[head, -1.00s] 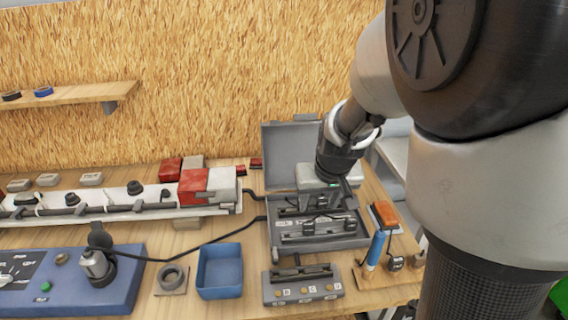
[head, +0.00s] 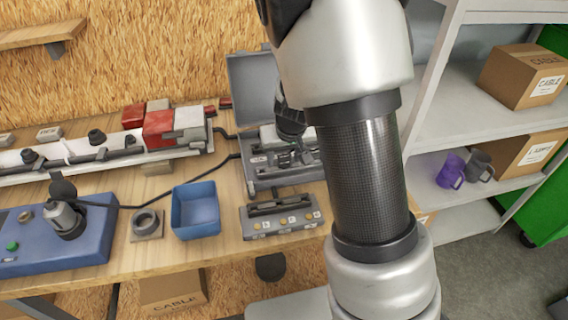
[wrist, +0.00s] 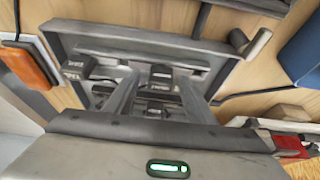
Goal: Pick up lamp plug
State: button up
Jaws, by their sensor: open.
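The open grey case (head: 258,185) stands on the bench with its lid raised behind it. In the wrist view the case's rim (wrist: 140,45) surrounds small dark plug-like pieces (wrist: 160,76) with white labels, too small to read. I cannot tell which piece is the lamp plug. My gripper (wrist: 158,88) is open over the inside of the case, its two fingers apart on either side of the dark pieces. Nothing shows held between them. In the head view my gripper (head: 291,152) is low in the case and partly hidden by my arm.
A blue bin (head: 196,212) and a grey block with yellow buttons (head: 282,220) stand in front of the case. A black cable (head: 150,200) runs from the blue panel (head: 90,250) to the case. An orange-topped item (wrist: 30,66) lies beside the case. Shelves stand at right.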

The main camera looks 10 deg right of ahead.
aim_at(284, 155)
jog(key=shift+f, duration=0.1)
jog(key=shift+c, duration=0.3)
jog(key=c, duration=0.7)
jog(key=shift+c, duration=0.2)
notch_tip(284, 155, up, 10)
jog(key=p, duration=0.3)
jog(key=shift+r, duration=0.2)
